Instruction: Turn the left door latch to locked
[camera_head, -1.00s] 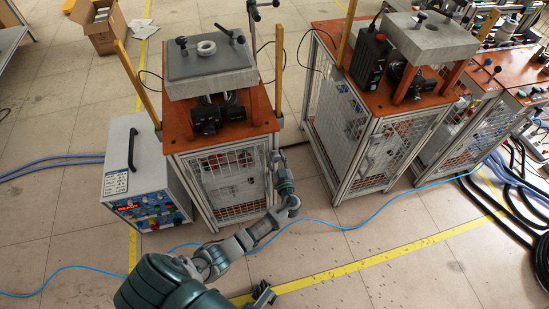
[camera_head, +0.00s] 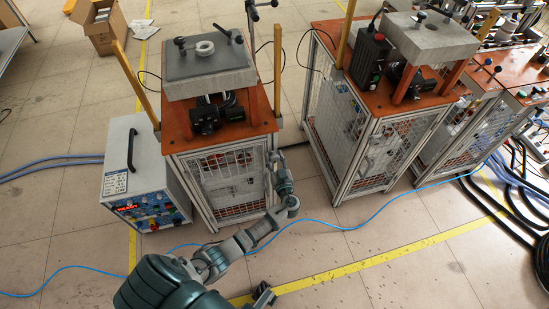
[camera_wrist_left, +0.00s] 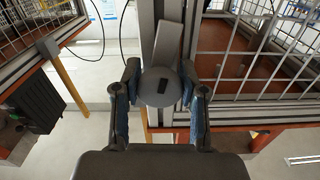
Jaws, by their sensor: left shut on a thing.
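A grey control box (camera_head: 145,175) stands left of the cabinet. A second caged cabinet (camera_head: 365,130) stands to the right, across a narrow floor gap. A blue hose (camera_head: 340,228) crosses the floor in front. The tiled floor near the yellow line (camera_head: 375,261) is mostly clear.

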